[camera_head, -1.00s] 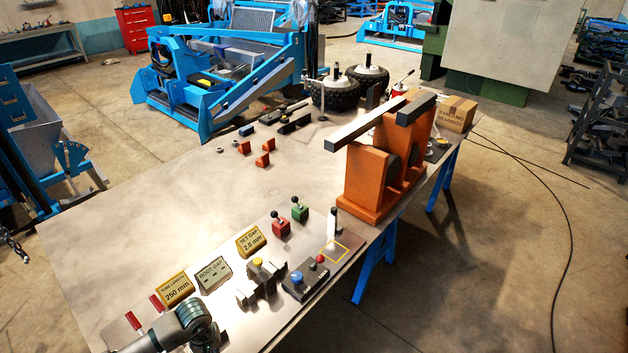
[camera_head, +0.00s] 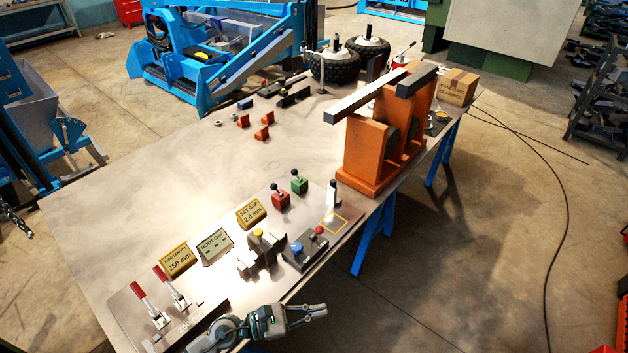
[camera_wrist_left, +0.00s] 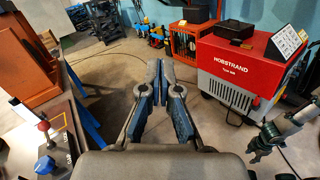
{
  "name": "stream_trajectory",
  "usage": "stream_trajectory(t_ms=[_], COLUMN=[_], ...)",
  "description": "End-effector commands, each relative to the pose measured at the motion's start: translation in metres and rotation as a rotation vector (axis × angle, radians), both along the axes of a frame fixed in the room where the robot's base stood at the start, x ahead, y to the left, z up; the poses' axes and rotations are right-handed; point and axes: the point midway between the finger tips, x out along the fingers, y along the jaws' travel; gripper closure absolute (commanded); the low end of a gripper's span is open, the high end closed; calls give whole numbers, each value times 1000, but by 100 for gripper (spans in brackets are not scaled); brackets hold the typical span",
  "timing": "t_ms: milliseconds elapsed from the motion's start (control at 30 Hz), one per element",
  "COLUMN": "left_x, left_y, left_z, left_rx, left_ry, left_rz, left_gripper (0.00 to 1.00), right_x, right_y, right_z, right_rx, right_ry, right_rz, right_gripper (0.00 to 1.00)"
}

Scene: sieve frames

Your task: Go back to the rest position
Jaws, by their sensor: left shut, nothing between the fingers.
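My left gripper (camera_head: 318,311) shows in the head view at the bottom middle, past the table's front edge, over the floor. It is shut and empty. In the left wrist view its two blue-grey fingers (camera_wrist_left: 158,85) lie close together with nothing between them. A grey jointed arm end (camera_wrist_left: 258,150) at the right of the wrist view looks like my right gripper. It is too small to tell whether its fingers are apart. The right gripper does not show in the head view.
The steel table (camera_head: 150,225) carries a fixture with red-handled clamps (camera_head: 150,292), yellow label blocks (camera_head: 178,260), a button box (camera_head: 305,250) and an orange stand (camera_head: 365,160). A red HOBSTRAND machine (camera_wrist_left: 235,65) stands on the floor. The floor right of the table is mostly clear.

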Motion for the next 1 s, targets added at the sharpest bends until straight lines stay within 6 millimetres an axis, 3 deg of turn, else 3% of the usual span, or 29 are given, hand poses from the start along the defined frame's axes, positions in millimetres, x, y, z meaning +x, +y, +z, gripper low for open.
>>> stream_trajectory(t_ms=[33, 100, 200, 267, 300, 367, 500, 567, 600, 700, 900, 1000], left_x=[10, 34, 66, 77, 78, 70, 21, -3, -19, -58, -130, -154], left_y=[4, 29, 86, 124, 148, 178, 216, 222, 224, 225, 220, 216], left_z=[25, 50, 46, 22, -3, -43, -129, -155, -169, -197, -230, -246], left_rx=[-207, -511, -939, -1195, -1362, -1597, -2028, -2163, 2126, 1963, 1704, 1615], left_ry=[172, 446, 851, 1092, 1248, 1456, 1802, 1894, -1842, -1658, -1356, -1253], left_rz=[100, 248, 456, 584, 674, 804, 1090, 1198, -1199, -1165, -1123, -1117], left_gripper=[100, 100, 100, 100, 100, 100, 100, 100, 100, 100, 100, 100], right_x=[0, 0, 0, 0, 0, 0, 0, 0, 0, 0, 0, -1], right_y=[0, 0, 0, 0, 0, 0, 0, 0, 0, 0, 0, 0], right_z=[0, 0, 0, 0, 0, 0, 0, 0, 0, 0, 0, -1], right_rx=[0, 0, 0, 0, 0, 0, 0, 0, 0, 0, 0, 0], right_ry=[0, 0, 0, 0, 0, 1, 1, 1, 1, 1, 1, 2], right_rz=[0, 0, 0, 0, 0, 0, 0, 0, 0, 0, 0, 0], right_gripper=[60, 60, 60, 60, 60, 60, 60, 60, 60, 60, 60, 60])
